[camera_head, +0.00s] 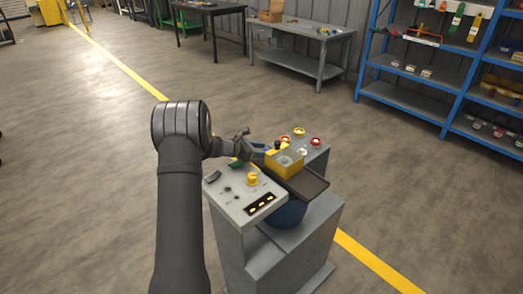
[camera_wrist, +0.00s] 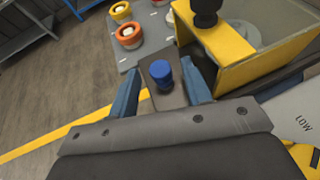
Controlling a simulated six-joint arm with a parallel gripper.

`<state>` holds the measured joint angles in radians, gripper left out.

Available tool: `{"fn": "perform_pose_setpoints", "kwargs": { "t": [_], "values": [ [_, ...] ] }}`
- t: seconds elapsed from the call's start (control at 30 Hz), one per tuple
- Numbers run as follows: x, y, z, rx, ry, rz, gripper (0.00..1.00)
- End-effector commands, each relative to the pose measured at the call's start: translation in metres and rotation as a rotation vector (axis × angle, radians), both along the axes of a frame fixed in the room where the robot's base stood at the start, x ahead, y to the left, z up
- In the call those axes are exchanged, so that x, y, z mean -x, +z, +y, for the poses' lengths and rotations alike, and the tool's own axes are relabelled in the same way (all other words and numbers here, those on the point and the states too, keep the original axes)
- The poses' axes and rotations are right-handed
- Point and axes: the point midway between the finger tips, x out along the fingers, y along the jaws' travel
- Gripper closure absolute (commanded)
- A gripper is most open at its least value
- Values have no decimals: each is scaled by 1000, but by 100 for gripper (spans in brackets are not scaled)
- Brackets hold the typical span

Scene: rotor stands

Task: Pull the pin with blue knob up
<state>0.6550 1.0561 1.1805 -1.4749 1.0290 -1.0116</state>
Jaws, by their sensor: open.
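The pin's blue knob (camera_wrist: 160,73) stands on a small dark grey plate (camera_wrist: 168,98) in the wrist view. My gripper (camera_wrist: 160,80) is open, with one blue finger on each side of the knob. Gaps show between the knob and both fingers. The pin's shaft is mostly hidden under the knob. In the head view my gripper (camera_head: 262,147) is at the back of the grey stand, left of a yellow housing (camera_head: 287,165). I cannot make out the blue knob there.
The yellow housing (camera_wrist: 226,38) with a black knob (camera_wrist: 207,12) on it is close to my right finger in the wrist view. Orange (camera_wrist: 128,35) and yellow (camera_wrist: 121,11) round buttons lie beyond. A yellow knob (camera_head: 252,179) stands on the near panel. Open floor surrounds the stand.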

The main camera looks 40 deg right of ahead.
Motion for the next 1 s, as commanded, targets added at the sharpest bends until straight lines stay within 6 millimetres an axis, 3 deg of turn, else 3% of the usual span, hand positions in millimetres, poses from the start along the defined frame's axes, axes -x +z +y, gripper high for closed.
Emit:
{"fn": "perform_pose_setpoints", "kwargs": {
  "t": [0.13, 0.37, 0.4, 0.57, 0.8, 1.0],
  "values": [
    [0, 0, 0, 0, 0, 0, 55],
    [0, 0, 0, 0, 0, -1, 98],
    [0, 0, 0, 0, 0, -1, 100],
    [0, 2, 0, 0, 0, -1, 100],
    [0, 28, 0, 2, -1, -2, 100],
    [0, 30, 0, 3, -1, -1, 100]
  ]
}}
